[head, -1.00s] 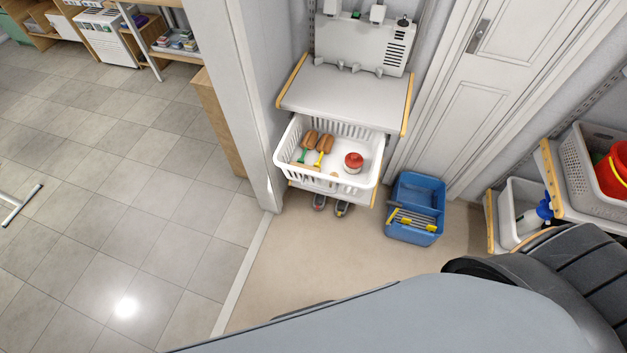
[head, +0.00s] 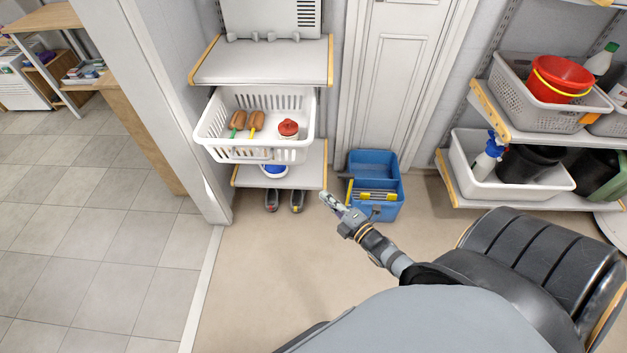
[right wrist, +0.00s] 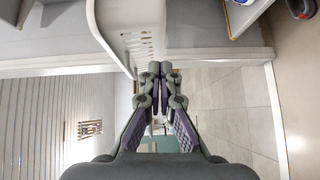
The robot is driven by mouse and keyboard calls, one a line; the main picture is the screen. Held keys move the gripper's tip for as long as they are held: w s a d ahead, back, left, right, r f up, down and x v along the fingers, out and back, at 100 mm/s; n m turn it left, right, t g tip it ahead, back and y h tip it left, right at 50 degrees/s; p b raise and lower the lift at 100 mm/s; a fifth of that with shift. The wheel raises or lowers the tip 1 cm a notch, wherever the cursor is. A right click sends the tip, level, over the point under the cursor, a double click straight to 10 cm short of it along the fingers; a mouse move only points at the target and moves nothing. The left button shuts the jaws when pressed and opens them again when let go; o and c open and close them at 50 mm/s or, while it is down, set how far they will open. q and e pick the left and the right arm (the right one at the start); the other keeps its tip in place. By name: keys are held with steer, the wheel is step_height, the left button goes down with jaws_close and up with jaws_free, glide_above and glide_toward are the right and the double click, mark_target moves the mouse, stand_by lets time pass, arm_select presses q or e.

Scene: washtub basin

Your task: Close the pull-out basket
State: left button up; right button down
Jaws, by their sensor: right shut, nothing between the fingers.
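The white pull-out basket (head: 218,146) sticks out from its shelf unit, below a grey-white shelf board (head: 265,68). It holds two brown-headed scoops (head: 246,120) and a red-lidded jar (head: 288,129). My right gripper (head: 325,197) is shut and empty. In the head view it appears in front of the unit, to the right of the basket and lower in the picture. In the right wrist view the closed fingertips (right wrist: 160,68) appear close beside the white basket's slotted wall (right wrist: 142,46); I cannot tell whether they touch. My left gripper is out of view.
A blue caddy (head: 376,168) stands on the floor behind my right gripper. A lower shelf (head: 312,166) and shoes (head: 284,200) are under the basket. Shelves with a grey basket (head: 512,94) and a white bin (head: 520,190) stand at right. The beige floor in front is clear.

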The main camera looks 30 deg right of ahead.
step_height(320, 180, up, 3)
steer(key=a+n+t+y, duration=0.1)
steer(key=a+n, duration=0.1)
steer(key=b, duration=0.1)
glide_toward(293, 153)
steer(key=w+a, duration=0.2)
steer(key=a, duration=0.1)
steer(key=w, duration=0.1)
steer(key=w+d, duration=0.1)
steer(key=w, duration=0.1)
steer(key=shift+d, duration=0.35)
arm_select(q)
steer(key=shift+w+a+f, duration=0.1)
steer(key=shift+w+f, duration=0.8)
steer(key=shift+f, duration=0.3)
arm_select(e)
steer(key=shift+w+d, duration=0.2)
steer(key=shift+w, duration=0.15)
